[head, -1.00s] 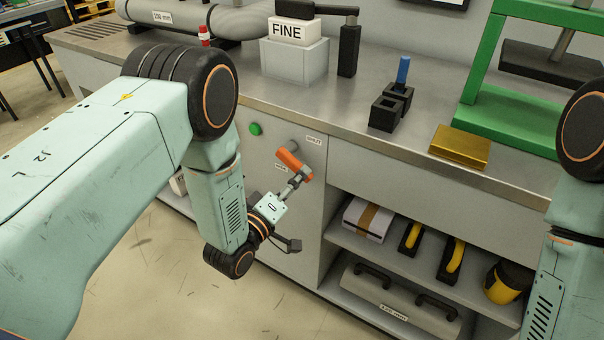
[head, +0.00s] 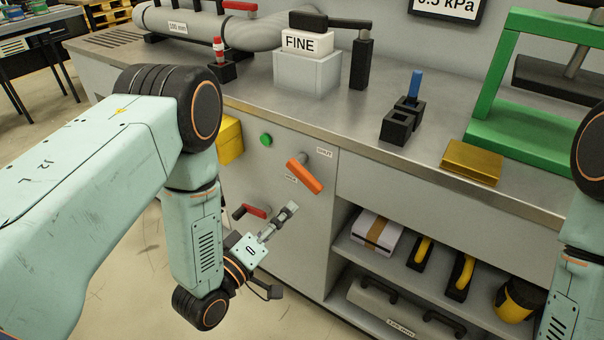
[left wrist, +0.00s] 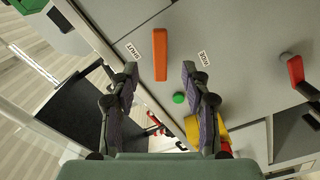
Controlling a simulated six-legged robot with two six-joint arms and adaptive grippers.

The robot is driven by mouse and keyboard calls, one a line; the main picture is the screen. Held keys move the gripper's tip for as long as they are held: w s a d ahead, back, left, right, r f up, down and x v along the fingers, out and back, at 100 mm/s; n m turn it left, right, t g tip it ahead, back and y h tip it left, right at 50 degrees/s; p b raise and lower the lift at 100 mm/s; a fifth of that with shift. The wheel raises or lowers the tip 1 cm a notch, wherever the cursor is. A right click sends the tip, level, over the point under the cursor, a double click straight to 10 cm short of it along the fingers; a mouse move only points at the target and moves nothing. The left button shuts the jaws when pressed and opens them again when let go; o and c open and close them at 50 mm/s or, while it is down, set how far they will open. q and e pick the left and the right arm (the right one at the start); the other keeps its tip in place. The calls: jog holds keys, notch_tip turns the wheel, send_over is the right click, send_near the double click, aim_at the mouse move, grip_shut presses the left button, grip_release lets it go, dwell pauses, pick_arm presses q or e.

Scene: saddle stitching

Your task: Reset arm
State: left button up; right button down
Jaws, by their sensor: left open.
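My left gripper (head: 287,211) is open and empty in front of the grey cabinet panel. An orange lever handle (head: 304,176) is on that panel, slanting down to the right, just above and right of the gripper; a gap shows between them. In the left wrist view, the two fingers (left wrist: 160,78) are spread apart with the orange handle (left wrist: 160,55) seen beyond and between them. My right arm's links show at the right edge of the head view, but its gripper is out of view.
A red handle (head: 250,211) sits close behind the left gripper, and a green button (head: 266,140) is above. A yellow box (head: 229,139) is beside my arm. The bench top carries a FINE block (head: 306,43), a black holder (head: 397,128), a gold block (head: 472,162) and a green frame (head: 492,70).

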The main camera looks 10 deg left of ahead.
pick_arm(q)
jog(key=s+a+f+m+g+y, duration=0.2)
jog(key=s+f+m+g, duration=0.1)
jog(key=s+f+g, duration=0.3)
jog(key=s+a+f+m+g+y, duration=0.25)
jog(key=s+f, duration=0.35)
jog(key=f, duration=0.3)
jog(key=s+a+m+g+y, duration=0.1)
jog(key=s+g, duration=0.7)
jog(key=s, duration=1)
jog(key=shift+s+a+m+y, duration=0.2)
jog(key=shift+a+m+y, duration=0.15)
jog(key=shift+a+m, duration=0.3)
jog(key=shift+g, duration=0.25)
